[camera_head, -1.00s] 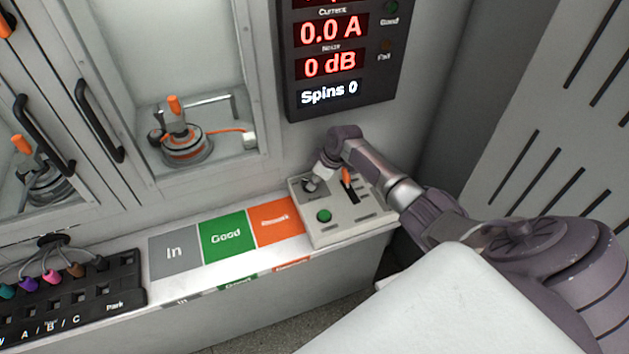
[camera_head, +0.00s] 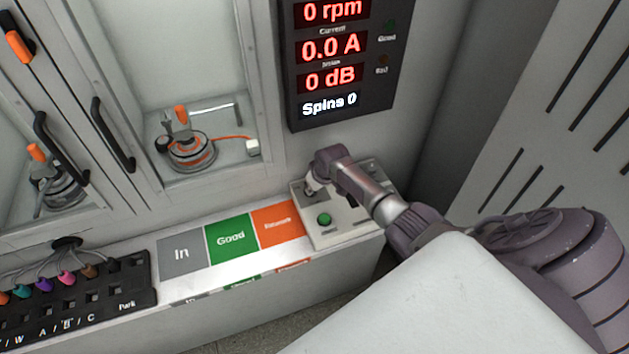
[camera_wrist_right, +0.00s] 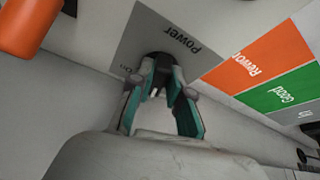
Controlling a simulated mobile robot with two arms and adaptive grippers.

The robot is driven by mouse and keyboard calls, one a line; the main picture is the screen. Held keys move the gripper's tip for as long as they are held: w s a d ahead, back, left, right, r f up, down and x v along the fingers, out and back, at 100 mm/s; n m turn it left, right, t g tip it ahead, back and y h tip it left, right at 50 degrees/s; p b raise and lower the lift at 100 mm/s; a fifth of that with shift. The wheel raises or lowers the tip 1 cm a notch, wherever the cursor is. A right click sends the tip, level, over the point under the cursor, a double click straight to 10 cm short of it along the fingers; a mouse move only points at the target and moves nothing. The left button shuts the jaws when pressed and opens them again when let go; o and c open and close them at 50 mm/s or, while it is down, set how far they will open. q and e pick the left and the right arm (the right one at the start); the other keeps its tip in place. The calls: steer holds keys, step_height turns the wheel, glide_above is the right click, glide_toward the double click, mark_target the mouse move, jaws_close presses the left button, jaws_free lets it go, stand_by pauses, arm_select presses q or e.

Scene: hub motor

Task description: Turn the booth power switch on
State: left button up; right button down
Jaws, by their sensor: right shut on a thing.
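The booth power switch is a black knob (camera_wrist_right: 157,61) on a grey plate marked "Power" (camera_wrist_right: 177,38), with an "On" label beside it, in the right wrist view. My right gripper (camera_wrist_right: 161,78) has its two teal-padded fingers shut on the knob. In the head view, the right gripper (camera_head: 311,188) reaches down onto the left back part of the control box (camera_head: 345,229). The knob is mostly hidden there by the gripper. I cannot tell the knob's exact angle. My left gripper is not in view.
A green button (camera_head: 324,219) sits just in front of the gripper. An orange lever handle (camera_wrist_right: 28,22) is close beside it in the wrist view. The display (camera_head: 331,77) hangs above. Grey, green and orange (camera_head: 277,224) pads lie left of the box.

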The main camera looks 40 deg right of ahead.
steer(key=m+p, duration=0.1)
steer(key=m, duration=0.1)
steer(key=m+h, duration=0.1)
steer(key=shift+a+r+m+p, duration=0.1)
steer(key=shift+a+m+p, duration=0.25)
steer(key=shift+m+p, duration=0.05)
steer(key=m, duration=0.1)
steer(key=m+h, duration=0.1)
steer(key=shift+w+a+m+g, duration=0.2)
steer(key=shift+m+g, duration=0.1)
steer(key=shift+m, duration=0.1)
steer(key=shift+a+f+m+g+h+b, duration=0.15)
steer(key=shift+m+g+h+b, duration=0.35)
steer(key=shift+m, duration=0.7)
steer(key=shift+w+m+g+h+b, duration=0.15)
steer(key=shift+m+h+b, duration=0.15)
steer(key=shift+m, duration=0.45)
steer(key=shift+w+m+g+h+b, duration=0.15)
steer(key=shift+m+h+b, duration=0.15)
steer(key=shift+m, duration=0.45)
steer(key=shift+s, duration=0.1)
steer(key=c, duration=1.1)
jaws_free()
